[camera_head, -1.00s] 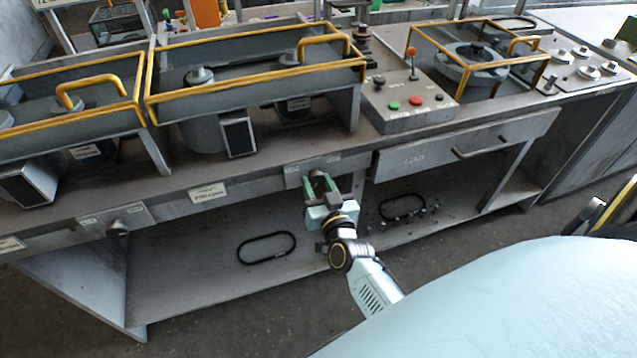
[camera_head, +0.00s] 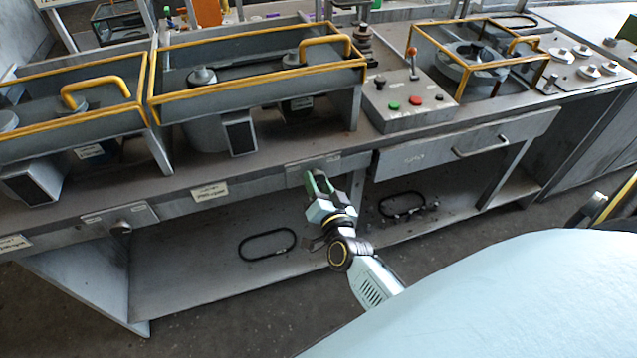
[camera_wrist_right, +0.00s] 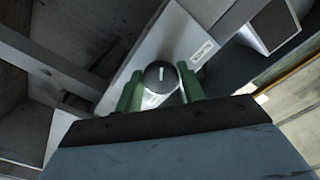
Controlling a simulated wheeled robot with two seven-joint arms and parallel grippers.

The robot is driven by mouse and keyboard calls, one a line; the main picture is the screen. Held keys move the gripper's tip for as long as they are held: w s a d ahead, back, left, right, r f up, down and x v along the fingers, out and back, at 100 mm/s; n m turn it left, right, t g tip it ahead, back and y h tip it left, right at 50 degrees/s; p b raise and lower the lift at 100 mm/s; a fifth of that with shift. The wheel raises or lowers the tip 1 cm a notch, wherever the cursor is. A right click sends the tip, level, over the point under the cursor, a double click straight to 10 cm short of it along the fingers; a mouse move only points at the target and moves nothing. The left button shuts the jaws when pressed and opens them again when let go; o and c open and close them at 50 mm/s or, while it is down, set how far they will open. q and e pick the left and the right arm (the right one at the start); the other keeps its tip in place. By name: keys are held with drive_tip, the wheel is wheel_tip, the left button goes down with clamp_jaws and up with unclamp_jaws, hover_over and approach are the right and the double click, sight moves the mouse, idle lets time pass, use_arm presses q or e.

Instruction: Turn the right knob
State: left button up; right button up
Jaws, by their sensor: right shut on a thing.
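The right knob (camera_wrist_right: 158,76) is a dark round knob with a white pointer line on its face. It sits on a light grey panel (camera_head: 296,172) on the front of the bench, and in the head view my gripper hides it. My right gripper (camera_head: 315,180) reaches up to that panel. In the right wrist view my gripper (camera_wrist_right: 161,86) has its green fingers on either side of the knob, shut on it. Another knob (camera_head: 121,227) sits on a similar panel further left. My left gripper is not in view.
A drawer with a handle (camera_head: 481,146) is just right of my gripper. Black oval loops (camera_head: 267,244) lie on the lower shelf. Yellow-framed guards (camera_head: 258,93) and a control box (camera_head: 408,108) with buttons stand on the bench top.

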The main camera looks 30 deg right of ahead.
idle(0.3)
drive_tip(key=o, duration=1)
drive_tip(key=shift+c, duration=0.2)
drive_tip(key=v, duration=1.3)
drive_tip(key=shift+s+p, duration=0.25)
drive_tip(key=shift+p, duration=0.2)
drive_tip(key=shift+f, duration=0.15)
